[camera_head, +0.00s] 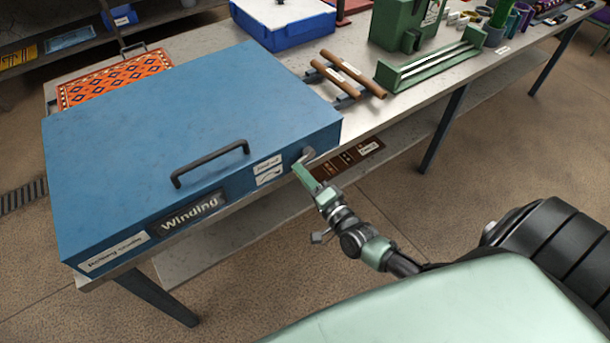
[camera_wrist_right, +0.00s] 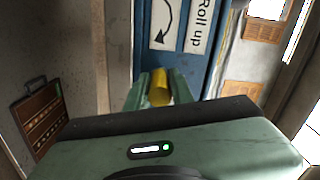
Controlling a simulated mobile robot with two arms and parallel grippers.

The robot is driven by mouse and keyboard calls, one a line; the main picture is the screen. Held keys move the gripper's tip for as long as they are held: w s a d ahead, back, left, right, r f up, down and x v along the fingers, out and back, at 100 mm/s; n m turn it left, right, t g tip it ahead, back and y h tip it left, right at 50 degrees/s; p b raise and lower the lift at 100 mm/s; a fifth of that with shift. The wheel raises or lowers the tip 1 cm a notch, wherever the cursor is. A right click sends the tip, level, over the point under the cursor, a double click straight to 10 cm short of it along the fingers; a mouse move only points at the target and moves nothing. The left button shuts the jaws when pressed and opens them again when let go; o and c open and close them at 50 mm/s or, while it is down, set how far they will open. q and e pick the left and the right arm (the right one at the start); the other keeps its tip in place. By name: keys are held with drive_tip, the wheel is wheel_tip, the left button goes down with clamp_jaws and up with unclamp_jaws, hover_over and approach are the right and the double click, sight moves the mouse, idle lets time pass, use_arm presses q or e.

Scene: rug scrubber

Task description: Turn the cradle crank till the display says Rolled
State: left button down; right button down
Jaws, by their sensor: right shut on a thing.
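The rolling cradle is a large blue box (camera_head: 190,130) on the bench, with a black handle (camera_head: 210,163) on its lid. Its front display (camera_head: 187,213) reads "Winding". The crank (camera_head: 306,156) is at the right end of the box's front. My right gripper (camera_head: 304,177) is at the crank. In the right wrist view it is shut on the crank's yellow grip (camera_wrist_right: 158,88), which sits between the green fingers. A "Roll up" label (camera_wrist_right: 200,22) with a curved arrow beside it is just beyond. The gripper hides part of the crank. My left gripper is not in view.
An orange patterned rug (camera_head: 112,78) lies behind the box. Two brown rollers (camera_head: 350,75) lie right of it, near a green rack (camera_head: 430,65) and a blue-and-white tub (camera_head: 285,25). A lower shelf (camera_head: 215,245) runs under the bench. Floor in front is clear.

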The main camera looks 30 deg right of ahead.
drive_tip(key=m, duration=0.1)
drive_tip(key=r+m, duration=0.1)
drive_tip(key=m, duration=0.2)
drive_tip(key=shift+a+r+m, duration=0.15)
drive_tip(key=shift+r+m, duration=0.25)
drive_tip(key=m, duration=0.1)
drive_tip(key=r+m, duration=0.1)
drive_tip(key=shift+m+b, duration=0.3)
drive_tip(key=shift+b, duration=0.1)
drive_tip(key=m, duration=0.1)
drive_tip(key=r+m, duration=0.1)
drive_tip(key=shift+s+d+m+b, duration=0.1)
drive_tip(key=shift+d+m+b, duration=0.1)
drive_tip(key=shift+m+b, duration=0.15)
drive_tip(key=m, duration=0.2)
drive_tip(key=d+r+m+b, duration=0.1)
drive_tip(key=m, duration=0.1)
drive_tip(key=shift+r+m, duration=0.15)
drive_tip(key=shift+m, duration=0.1)
drive_tip(key=shift+d+r+m+b, duration=0.25)
drive_tip(key=shift+d+m+b, duration=0.05)
drive_tip(key=shift+m, duration=0.6)
drive_tip(key=shift+d+r+m+b, duration=0.2)
drive_tip(key=shift+d+m+b, duration=0.1)
drive_tip(key=shift+m, duration=0.6)
drive_tip(key=c, duration=1.4)
unclamp_jaws()
drive_tip(key=shift+o, duration=0.7)
drive_tip(key=shift+r, duration=0.2)
drive_tip(key=shift+d, duration=0.1)
